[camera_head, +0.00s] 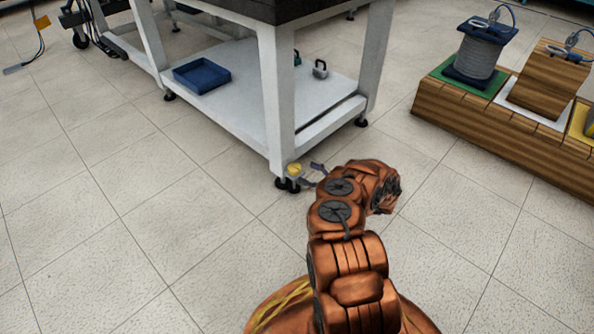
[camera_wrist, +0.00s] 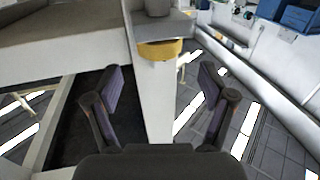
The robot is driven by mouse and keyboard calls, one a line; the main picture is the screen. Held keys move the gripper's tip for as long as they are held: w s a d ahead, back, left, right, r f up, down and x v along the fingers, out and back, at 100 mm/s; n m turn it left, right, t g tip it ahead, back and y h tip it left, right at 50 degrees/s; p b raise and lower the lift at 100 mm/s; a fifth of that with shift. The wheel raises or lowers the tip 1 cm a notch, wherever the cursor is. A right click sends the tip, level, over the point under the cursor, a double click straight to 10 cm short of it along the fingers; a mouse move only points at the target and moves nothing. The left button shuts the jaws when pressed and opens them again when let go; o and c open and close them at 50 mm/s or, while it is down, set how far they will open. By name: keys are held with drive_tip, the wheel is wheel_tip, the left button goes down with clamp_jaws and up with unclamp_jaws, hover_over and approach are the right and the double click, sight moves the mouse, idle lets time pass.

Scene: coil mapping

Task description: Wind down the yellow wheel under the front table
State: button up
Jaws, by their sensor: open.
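The yellow wheel (camera_head: 294,169) is small and round and sits low at the foot of the front table's near leg (camera_head: 278,110). My gripper (camera_head: 311,174) is just to the right of the wheel, its fingers pointing toward it. In the wrist view the yellow wheel (camera_wrist: 160,49) shows beyond the gap between my open fingers (camera_wrist: 161,72), close to the pale leg. The fingers stand on either side, apart from the wheel, with nothing between them held. The wheel's far side is hidden.
The table's white lower shelf (camera_head: 300,92) holds a blue tray (camera_head: 202,75) and a grey handled weight (camera_head: 320,69). A wooden stand (camera_head: 480,127) with a grey coil (camera_head: 478,56) is at the right.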

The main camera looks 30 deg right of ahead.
sight(300, 170)
drive_tip(key=b+x, duration=0.1)
drive_tip(key=x, duration=0.4)
drive_tip(key=shift+b, duration=0.4)
drive_tip(key=c, duration=1.2)
drive_tip(key=shift+o, duration=0.2)
